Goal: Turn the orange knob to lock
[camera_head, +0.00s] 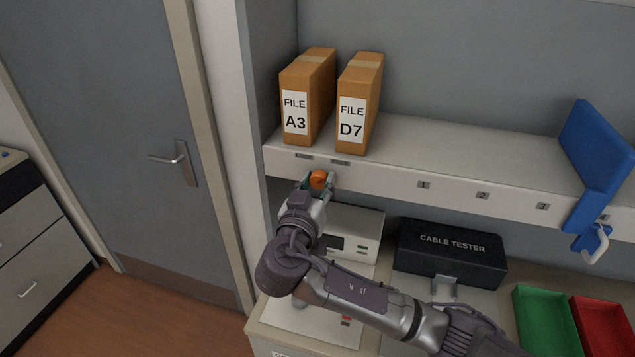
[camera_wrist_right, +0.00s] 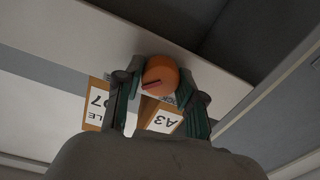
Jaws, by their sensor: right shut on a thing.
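The orange knob (camera_head: 319,178) is on the front edge of the shelf, below the two file boxes. It also shows in the right wrist view (camera_wrist_right: 160,76), round, with a dark reddish mark across its face. My right gripper (camera_head: 317,184) reaches up to it from below, with a finger on each side. In the right wrist view the fingers (camera_wrist_right: 160,88) are shut on the knob. My left gripper is in neither view.
File box A3 (camera_head: 308,95) and file box D7 (camera_head: 360,103) stand on the shelf (camera_head: 440,150). A blue bracket (camera_head: 597,150) is at the right. Below are a black cable tester (camera_head: 450,255), a green tray (camera_head: 543,322) and a red tray (camera_head: 602,325). A grey door (camera_head: 100,120) is at the left.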

